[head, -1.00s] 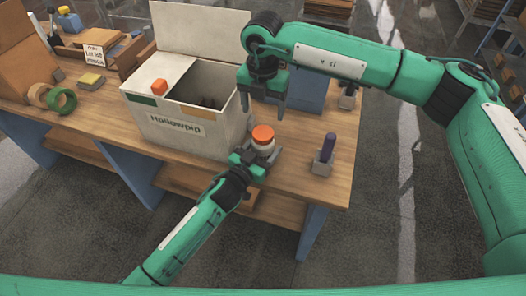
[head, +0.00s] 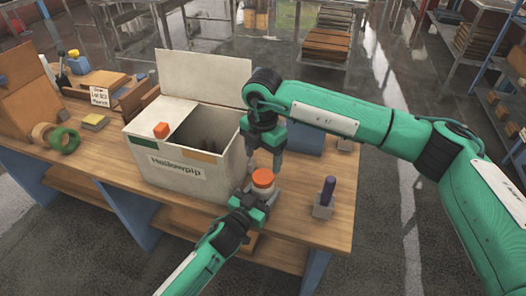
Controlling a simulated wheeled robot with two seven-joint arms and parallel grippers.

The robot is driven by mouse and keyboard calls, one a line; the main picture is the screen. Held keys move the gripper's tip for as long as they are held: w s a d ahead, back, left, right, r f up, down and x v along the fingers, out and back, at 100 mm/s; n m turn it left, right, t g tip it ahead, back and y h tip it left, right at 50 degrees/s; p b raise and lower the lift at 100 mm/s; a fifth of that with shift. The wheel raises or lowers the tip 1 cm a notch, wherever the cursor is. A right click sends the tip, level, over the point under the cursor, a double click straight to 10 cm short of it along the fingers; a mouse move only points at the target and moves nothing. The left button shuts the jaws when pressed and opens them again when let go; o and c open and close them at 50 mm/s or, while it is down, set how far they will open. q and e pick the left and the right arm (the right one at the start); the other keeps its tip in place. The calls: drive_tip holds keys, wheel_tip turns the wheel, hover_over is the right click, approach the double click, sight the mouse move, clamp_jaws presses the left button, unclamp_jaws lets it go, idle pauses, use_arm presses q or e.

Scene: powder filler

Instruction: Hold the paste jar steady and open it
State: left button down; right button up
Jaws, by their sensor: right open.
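The paste jar (head: 262,189) is white with an orange lid (head: 263,177). It is upright near the front edge of the wooden table, and the lid is on. My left gripper (head: 261,196) reaches in from below, with its grey fingers around the jar's body, and appears shut on it. The fingers partly hide the jar's lower part. My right gripper (head: 264,160) is open and points down just above the lid, with its fingers apart and nothing between them.
A white box labelled Hollowpip (head: 175,168) stands open just left of the jar. A grey holder with a purple-handled item (head: 326,193) is to the right. A blue box (head: 303,137) stands behind. Green and tan rolls (head: 64,140) lie far left.

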sight(263, 176)
drive_tip(key=shift+f, duration=3.15)
drive_tip(key=c, duration=1.1)
